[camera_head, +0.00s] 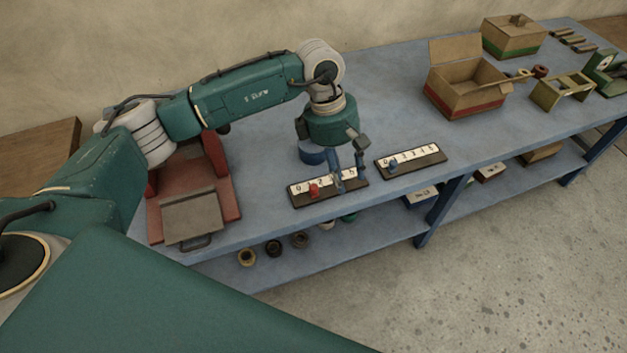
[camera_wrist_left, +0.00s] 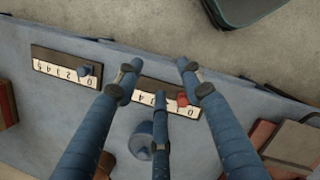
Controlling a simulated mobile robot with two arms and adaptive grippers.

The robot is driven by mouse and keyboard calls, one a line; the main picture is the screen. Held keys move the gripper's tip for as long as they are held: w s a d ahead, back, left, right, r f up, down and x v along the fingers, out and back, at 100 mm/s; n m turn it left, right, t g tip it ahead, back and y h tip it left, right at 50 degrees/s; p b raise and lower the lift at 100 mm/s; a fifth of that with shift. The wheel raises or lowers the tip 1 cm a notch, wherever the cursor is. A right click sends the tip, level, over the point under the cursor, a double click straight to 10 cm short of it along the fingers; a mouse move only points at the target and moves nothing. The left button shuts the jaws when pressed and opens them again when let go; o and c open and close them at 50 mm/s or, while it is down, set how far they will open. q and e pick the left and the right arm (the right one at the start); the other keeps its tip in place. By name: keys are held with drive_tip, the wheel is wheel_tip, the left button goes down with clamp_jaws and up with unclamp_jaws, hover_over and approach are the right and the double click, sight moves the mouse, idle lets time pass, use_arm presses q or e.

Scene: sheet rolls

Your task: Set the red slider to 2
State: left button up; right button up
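The red slider (camera_head: 314,190) sits on the nearer scale board (camera_head: 295,203), toward its 0 end, a little past the 0. The exact mark under it is too small to read. It also shows in the left wrist view (camera_wrist_left: 181,100). My left gripper (camera_head: 350,176) points down over the higher-number end of this board, to the right of the red slider in the head view. In the left wrist view its fingers (camera_wrist_left: 158,82) are spread and empty, with one fingertip near the slider. They hide part of the scale. My right gripper is out of view.
A second scale board (camera_head: 425,160) with a blue slider (camera_head: 393,167) lies to the right. A blue round object (camera_head: 312,152) stands behind the gripper. A red stand (camera_head: 222,185) is at left; an open cardboard box (camera_head: 465,102) is farther right. The table's front edge is close.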

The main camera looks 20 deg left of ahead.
sight(313, 186)
use_arm(q)
drive_tip(key=w+a+r+y, duration=0.1)
drive_tip(key=a+y, duration=0.2)
drive_tip(key=a, duration=0.5)
wheel_tip(313, 186, down, 9)
drive_tip(key=p, duration=0.3)
drive_tip(key=shift+w+a, duration=0.1)
drive_tip(key=shift+f, duration=0.7)
clamp_jaws()
